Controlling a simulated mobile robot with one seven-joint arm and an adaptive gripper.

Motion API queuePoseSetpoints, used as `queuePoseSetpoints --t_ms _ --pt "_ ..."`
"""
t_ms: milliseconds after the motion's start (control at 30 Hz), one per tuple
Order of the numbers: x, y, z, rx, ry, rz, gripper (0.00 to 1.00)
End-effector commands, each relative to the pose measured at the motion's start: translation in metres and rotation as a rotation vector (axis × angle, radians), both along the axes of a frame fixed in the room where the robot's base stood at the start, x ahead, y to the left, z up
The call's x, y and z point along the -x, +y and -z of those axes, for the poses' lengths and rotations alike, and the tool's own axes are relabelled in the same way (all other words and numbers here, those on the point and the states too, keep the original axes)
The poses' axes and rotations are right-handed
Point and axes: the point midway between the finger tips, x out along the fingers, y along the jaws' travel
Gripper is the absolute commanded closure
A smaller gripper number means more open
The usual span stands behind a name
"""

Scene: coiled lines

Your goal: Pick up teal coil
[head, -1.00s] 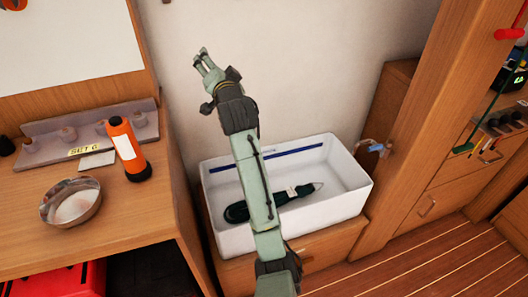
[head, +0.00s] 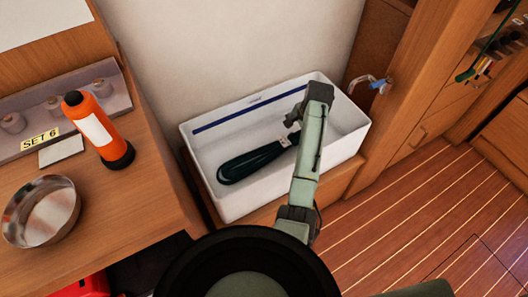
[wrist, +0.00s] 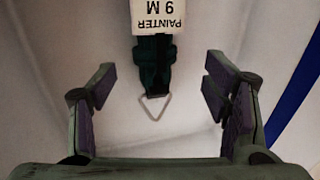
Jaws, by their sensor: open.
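The dark teal coil (head: 252,162) lies in the white bin (head: 228,203) in the head view, its right end hidden behind my arm. In the wrist view the coil's end (wrist: 153,70) hangs into the upper middle, with a white tag (wrist: 158,18) reading "PAINTER 9 M" and a pale triangular metal ring (wrist: 154,106) at its tip. My gripper (wrist: 160,98) is open, with one finger on each side of the ring and clear space on both sides. The fingers do not touch the coil. In the head view my gripper's fingers are hidden by the arm.
The bin's walls surround the coil; a blue stripe (wrist: 293,95) runs along one wall. A wooden bench at left holds an orange flashlight (head: 97,130), a metal bowl (head: 42,211) and a "SET 6" rack (head: 103,77). A wooden cabinet (head: 420,125) stands at right.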

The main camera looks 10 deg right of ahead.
Motion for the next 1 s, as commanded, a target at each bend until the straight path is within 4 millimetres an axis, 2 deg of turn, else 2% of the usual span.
queuePoseSetpoints --t_ms 167,400,500,733,1000 --pt "0.000 0.002 0.013 0.000 0.001 0.000 0.31" --pt "-0.004 0.008 0.048 0.001 -0.001 -0.002 0.31" --pt "-0.006 0.009 0.055 0.002 -0.002 0.000 0.31" --pt "-0.006 0.009 0.056 0.002 -0.003 -0.001 0.31" --pt "-0.006 0.009 0.055 0.002 -0.003 -0.001 0.48"
